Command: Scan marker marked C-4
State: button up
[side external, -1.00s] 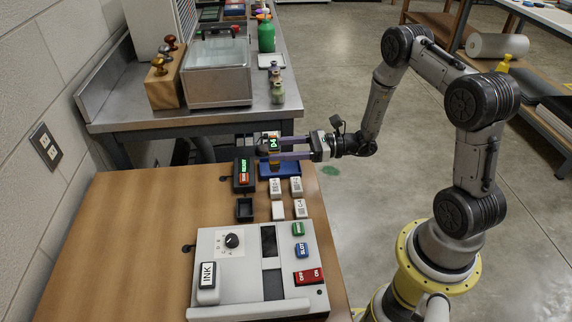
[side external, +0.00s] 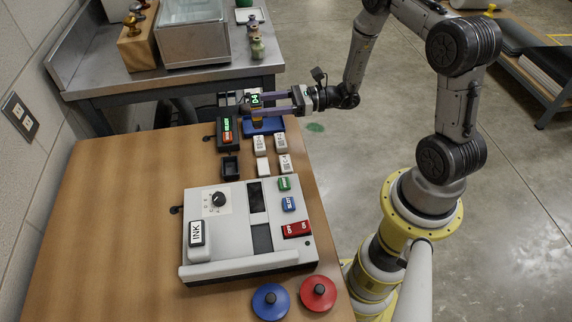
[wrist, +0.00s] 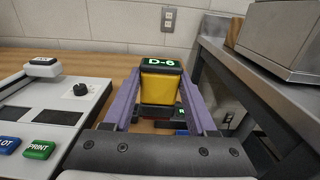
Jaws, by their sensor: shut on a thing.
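My gripper (side external: 257,99) is shut on a yellow handheld scanner (wrist: 160,87) with a black top, held upright between the purple fingers. Its green readout looks like D-6 in the wrist view. In the side view the scanner is above or at the blue tray (side external: 276,124); the exact gap is unclear. Several white labelled markers lie in front of the tray: one back left (side external: 259,144), one back right (side external: 281,142), one front left (side external: 262,168) and one front right (side external: 285,163). The front right label may read C-4, but the print is too small to be sure.
A black unit with a green READY display (side external: 227,124) stands left of the tray. An empty black holder (side external: 230,168) is in front of it. The white stamping machine (side external: 205,255) fills the near table. A metal bench (side external: 170,84) stands behind. The wooden tabletop (side external: 110,220) at left is clear.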

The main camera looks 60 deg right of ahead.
jog(key=shift+c, duration=0.4)
jog(key=s+a, duration=0.2)
jog(key=s, duration=0.8)
jog(key=shift+s+d+f, duration=0.1)
jog(key=shift+f, duration=2.85)
jog(key=shift+f, duration=0.5)
notch_tip(320, 180, up, 7)
